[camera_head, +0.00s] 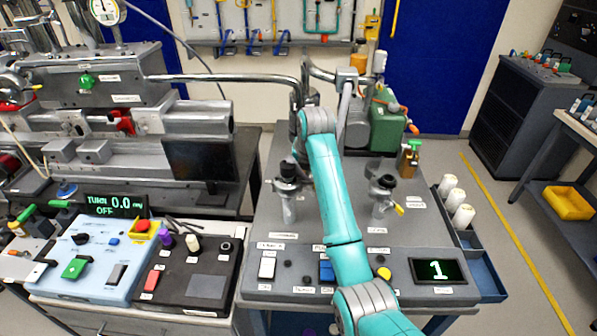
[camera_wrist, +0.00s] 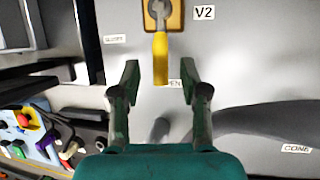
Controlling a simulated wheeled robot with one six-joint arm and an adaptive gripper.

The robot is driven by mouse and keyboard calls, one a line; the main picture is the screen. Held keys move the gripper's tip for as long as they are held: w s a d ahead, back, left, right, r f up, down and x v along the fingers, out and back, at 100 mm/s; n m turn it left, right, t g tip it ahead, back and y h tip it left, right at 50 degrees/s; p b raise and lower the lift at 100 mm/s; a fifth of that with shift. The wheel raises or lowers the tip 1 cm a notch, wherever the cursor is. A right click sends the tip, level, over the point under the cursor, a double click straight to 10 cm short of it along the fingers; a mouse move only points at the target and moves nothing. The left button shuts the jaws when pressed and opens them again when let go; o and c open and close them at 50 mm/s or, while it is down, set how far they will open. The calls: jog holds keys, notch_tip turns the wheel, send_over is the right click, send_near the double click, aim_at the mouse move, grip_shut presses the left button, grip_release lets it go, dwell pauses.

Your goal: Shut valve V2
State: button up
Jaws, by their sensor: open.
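Valve V2 (camera_wrist: 161,10) is at the top of the wrist view, on an orange-yellow plate next to a label reading V2 (camera_wrist: 204,13). Its yellow handle (camera_wrist: 161,60) points straight down the picture, toward a partly hidden label that seems to read OPEN (camera_wrist: 174,84). A label that seems to read SHUT (camera_wrist: 115,39) is to the left of the valve. My gripper (camera_wrist: 159,72) is open, with one finger on each side of the handle's end and a visible gap on both sides. In the head view my arm hides the gripper.
A grey bench (camera_head: 265,215) bears pipes, a green pump (camera_head: 386,130), another valve with a yellow handle (camera_head: 399,209) and a display (camera_head: 438,270) reading 1. A blue control box (camera_head: 95,255) is at left. Open floor lies at right.

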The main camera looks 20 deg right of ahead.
jog(key=shift+x, duration=1.1)
grip_shut()
jog(key=shift+a, duration=0.1)
jog(key=shift+w+a+m+h, duration=0.15)
jog(key=shift+a+m+h, duration=0.2)
jog(key=shift+m, duration=0.45)
